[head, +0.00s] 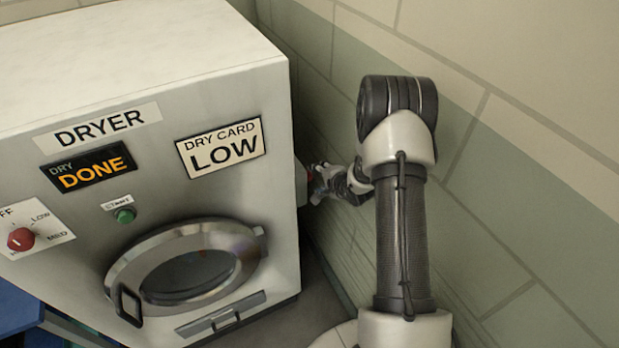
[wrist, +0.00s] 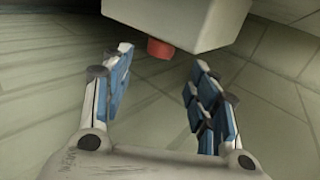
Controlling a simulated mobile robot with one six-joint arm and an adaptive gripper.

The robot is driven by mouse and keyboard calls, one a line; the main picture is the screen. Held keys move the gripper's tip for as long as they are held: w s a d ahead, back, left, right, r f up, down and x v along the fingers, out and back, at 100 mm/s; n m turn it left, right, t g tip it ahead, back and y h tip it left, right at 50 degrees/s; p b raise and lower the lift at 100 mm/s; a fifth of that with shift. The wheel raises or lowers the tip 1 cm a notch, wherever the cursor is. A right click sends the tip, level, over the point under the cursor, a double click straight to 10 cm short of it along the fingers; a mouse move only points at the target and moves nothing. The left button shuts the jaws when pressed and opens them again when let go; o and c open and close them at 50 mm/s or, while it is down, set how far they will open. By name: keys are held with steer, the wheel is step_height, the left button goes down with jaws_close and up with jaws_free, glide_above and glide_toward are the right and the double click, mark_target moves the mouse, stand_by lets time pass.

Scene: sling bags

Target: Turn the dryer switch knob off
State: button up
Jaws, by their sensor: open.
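The white dryer (head: 230,95) stands at the left in the head view. A red knob (head: 310,172) projects from its right side, partly hidden by my gripper (head: 318,190). In the wrist view the red knob (wrist: 160,49) sticks out from a pale box (wrist: 185,22), just past the fingertips and between them in the picture. My gripper (wrist: 158,78) is open and empty there, apart from the knob as far as I can see. A second red knob (head: 21,239) is on the dryer's front, on a plate marked LOW and MILD; its exact pointer setting is unclear.
The display (head: 88,167) reads DRY DONE, and a card (head: 221,147) reads DRY CARD LOW. A green START button (head: 125,215) sits above the round door (head: 190,268), which appears closed. A tiled wall (head: 520,190) stands close to the dryer's right side, leaving a narrow gap.

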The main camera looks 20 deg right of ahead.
mark_target(311, 176)
steer(key=b+x, duration=0.1)
steer(key=x, duration=0.8)
steer(key=shift+r, duration=0.1)
steer(key=shift+c, duration=0.5)
steer(key=shift+b, duration=0.35)
steer(key=c, duration=1)
